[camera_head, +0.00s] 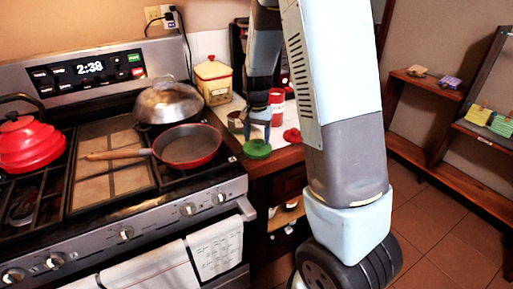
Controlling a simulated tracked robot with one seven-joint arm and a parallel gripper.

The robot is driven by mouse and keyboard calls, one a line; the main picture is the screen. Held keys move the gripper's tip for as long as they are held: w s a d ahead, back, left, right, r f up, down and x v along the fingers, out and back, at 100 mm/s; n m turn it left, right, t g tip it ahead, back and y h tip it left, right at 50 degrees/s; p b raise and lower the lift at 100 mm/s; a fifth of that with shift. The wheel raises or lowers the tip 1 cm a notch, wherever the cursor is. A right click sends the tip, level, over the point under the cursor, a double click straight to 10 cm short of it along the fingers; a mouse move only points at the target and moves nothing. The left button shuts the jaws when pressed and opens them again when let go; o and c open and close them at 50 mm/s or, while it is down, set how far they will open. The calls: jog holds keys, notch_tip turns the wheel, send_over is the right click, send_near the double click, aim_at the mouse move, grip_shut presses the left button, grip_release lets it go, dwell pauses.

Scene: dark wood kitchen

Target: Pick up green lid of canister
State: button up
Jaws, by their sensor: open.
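The green lid (257,149) lies on the counter just right of the stove, near the counter's front edge. My gripper (257,136) points down right above the lid, with its fingers apart. The fingertips look very close to the lid; I cannot tell whether they touch it. A yellowish canister with a red lid (212,80) stands at the back of the counter. A red canister (277,105) stands behind and right of my gripper, partly hidden by my arm.
A red lid (292,135) lies right of the green lid. A red pan (187,147), a covered pot (168,102) and a red kettle (30,143) stand on the stove (122,217). A small metal container (236,121) is close behind my gripper. Wooden shelves stand at right.

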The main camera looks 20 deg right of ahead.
jog(key=shift+f, duration=0.65)
jog(key=shift+c, duration=0.3)
jog(key=c, duration=1.1)
